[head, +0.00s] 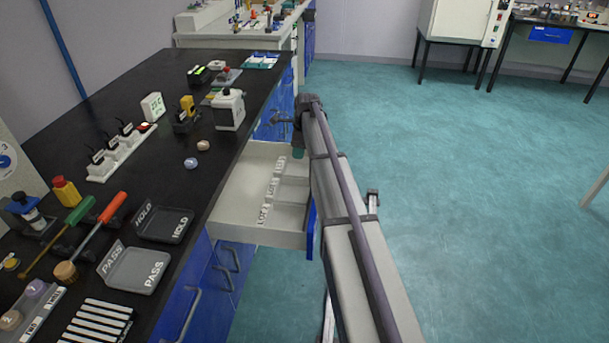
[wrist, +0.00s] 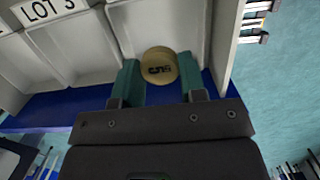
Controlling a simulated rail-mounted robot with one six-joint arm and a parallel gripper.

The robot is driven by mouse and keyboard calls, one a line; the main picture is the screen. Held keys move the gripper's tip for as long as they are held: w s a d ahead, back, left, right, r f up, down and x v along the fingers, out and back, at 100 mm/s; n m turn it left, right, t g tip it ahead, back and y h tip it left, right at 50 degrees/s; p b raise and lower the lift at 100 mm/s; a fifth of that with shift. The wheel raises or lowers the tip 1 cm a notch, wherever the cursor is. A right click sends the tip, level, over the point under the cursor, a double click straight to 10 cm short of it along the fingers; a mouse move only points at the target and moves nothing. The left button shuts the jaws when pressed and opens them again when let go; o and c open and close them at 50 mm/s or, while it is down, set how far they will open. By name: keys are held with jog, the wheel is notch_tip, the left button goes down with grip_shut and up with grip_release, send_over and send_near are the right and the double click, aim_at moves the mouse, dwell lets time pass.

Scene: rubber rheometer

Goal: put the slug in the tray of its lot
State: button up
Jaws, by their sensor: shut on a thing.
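The slug (wrist: 160,66) is a tan round disc with a dark marking I cannot read for sure. In the wrist view my gripper (wrist: 161,82) is shut on it, with one teal finger at each side. It is over the end compartment of the open drawer (head: 232,232), beside the one under the LOT 3 label (wrist: 50,10). I cannot tell whether the slug touches the floor there. In the head view my gripper (head: 298,152) is at the drawer's far end; the slug is hidden. That compartment's own label is out of the wrist view.
Low dividers and side walls bound the lot compartments. Two small round pieces, one bluish (head: 190,162) and one tan (head: 203,145), lie on the black bench. HOLD (head: 151,227) and PASS (head: 122,278) trays stand nearer. The floor right of the drawer is open.

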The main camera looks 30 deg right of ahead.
aim_at(299, 172)
notch_tip(299, 172, down, 8)
jog(key=b, duration=0.6)
jog(key=shift+r+p, duration=0.35)
jog(key=shift+f, duration=0.25)
jog(key=o, duration=0.9)
jog(key=shift+r, duration=0.1)
